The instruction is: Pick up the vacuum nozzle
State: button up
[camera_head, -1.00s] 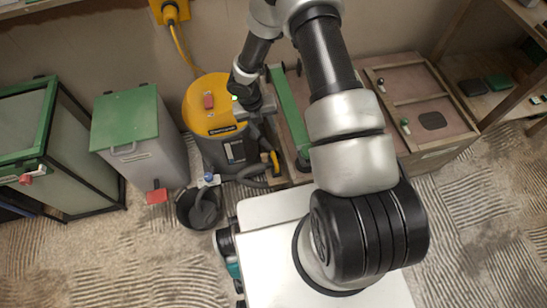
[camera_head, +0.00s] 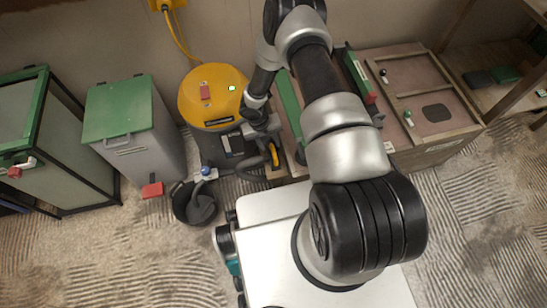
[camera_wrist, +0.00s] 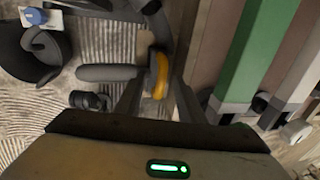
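A yellow-topped, dark grey vacuum cleaner (camera_head: 210,95) stands against the wall in the head view. The likely vacuum nozzle is a dark grey tube piece (camera_head: 240,168) beside a yellow curved part (camera_head: 273,155) low at its right front. In the wrist view the grey tube (camera_wrist: 105,73) reaches from the left towards the yellow part (camera_wrist: 160,75). My gripper (camera_wrist: 157,92) is open, its two dark fingers on either side of the yellow part's lower end in the picture. I see no contact. In the head view my gripper is small and dark near the vacuum, its fingers unclear.
A black bucket (camera_head: 182,214) with a dark grey piece in it stands left of the tube. A grey bin with a green lid (camera_head: 118,108) is further left. A wooden bench with compartments (camera_head: 425,75) and a green bar (camera_wrist: 245,50) lie close on the right.

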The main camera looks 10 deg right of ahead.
aim_at(273, 148)
jog(key=f, duration=0.1)
jog(key=d+f+b, duration=0.1)
jog(key=f, duration=0.3)
jog(key=shift+s+d, duration=0.2)
jog(key=shift+s, duration=0.1)
jog(key=shift+r, duration=0.15)
grip_shut()
notch_tip(273, 148, up, 10)
jog(key=shift+p, duration=1.25)
